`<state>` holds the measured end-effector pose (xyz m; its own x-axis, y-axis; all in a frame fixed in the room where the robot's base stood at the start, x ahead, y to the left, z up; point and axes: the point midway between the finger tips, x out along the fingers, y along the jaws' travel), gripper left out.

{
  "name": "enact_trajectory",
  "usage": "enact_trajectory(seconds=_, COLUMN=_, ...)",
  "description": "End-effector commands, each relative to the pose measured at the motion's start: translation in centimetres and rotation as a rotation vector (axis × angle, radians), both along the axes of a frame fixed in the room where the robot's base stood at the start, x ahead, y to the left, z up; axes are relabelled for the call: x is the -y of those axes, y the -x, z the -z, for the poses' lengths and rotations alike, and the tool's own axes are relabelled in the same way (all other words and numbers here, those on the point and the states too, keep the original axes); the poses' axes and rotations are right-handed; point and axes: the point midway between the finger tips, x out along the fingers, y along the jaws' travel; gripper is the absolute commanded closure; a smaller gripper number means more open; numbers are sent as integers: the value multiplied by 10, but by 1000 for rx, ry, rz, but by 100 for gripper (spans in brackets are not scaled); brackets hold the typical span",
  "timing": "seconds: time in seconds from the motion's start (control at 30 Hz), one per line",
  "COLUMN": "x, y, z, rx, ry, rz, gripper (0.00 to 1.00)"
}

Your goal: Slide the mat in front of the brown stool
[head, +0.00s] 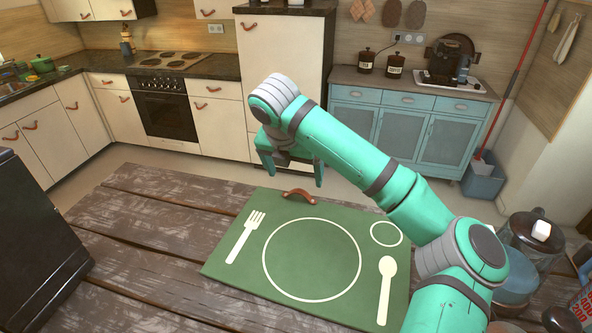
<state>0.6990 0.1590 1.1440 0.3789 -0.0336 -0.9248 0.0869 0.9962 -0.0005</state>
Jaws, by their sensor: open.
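The green mat (312,258) lies flat on the wooden table, printed with a white plate circle, fork, spoon and small ring. A brown leather pull (299,196) arches up at its far edge. My gripper (294,179) is open and empty, its fingers pointing down near the pull, one on each side of it in the picture. The fingers look apart from the pull; their exact height is hard to judge. My arm covers the mat's right far corner. I cannot make out a brown stool in this view.
The grey-brown plank table (150,215) is bare left of the mat. A black box-like object (38,245) stands at the left edge. Glass jars (530,236) and other containers crowd the right edge. Cream cabinets, an oven (163,107) and a blue cabinet (405,125) are beyond the table.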

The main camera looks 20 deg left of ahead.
Motion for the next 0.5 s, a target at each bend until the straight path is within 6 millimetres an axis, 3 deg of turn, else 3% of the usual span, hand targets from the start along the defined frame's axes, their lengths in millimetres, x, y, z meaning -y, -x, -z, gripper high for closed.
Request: enact_trajectory(seconds=0.5, x=2, y=-30, z=73, rx=1, ry=0, rz=-2, gripper=9)
